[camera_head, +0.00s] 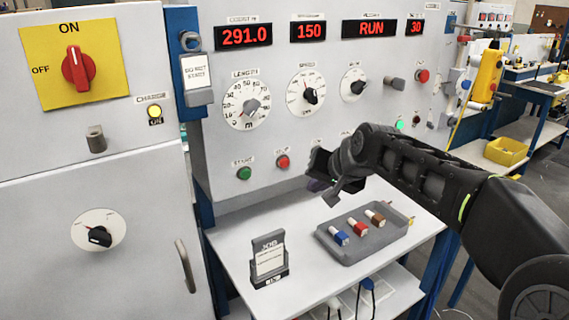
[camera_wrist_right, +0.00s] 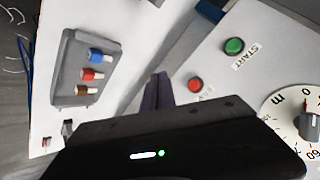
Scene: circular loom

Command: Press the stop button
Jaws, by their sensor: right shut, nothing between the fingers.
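The stop button is a small red round button (camera_head: 283,162) on the grey panel front, beside the green start button (camera_head: 244,173). In the right wrist view the red button (camera_wrist_right: 195,84) sits just right of my gripper's fingers, and the green button (camera_wrist_right: 234,46) is farther up and right. My right gripper (camera_head: 318,184) is in front of the panel, right of and slightly below the red button in the head view, and appears apart from it. Its dark fingers (camera_wrist_right: 158,88) are shut and empty. The left gripper is out of view.
A grey tray (camera_head: 344,257) with several coloured pegs lies on the white shelf below my right arm. A job card holder (camera_head: 269,262) stands on the shelf's left. Dials and red displays, one reading RUN (camera_head: 369,29), are above the buttons.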

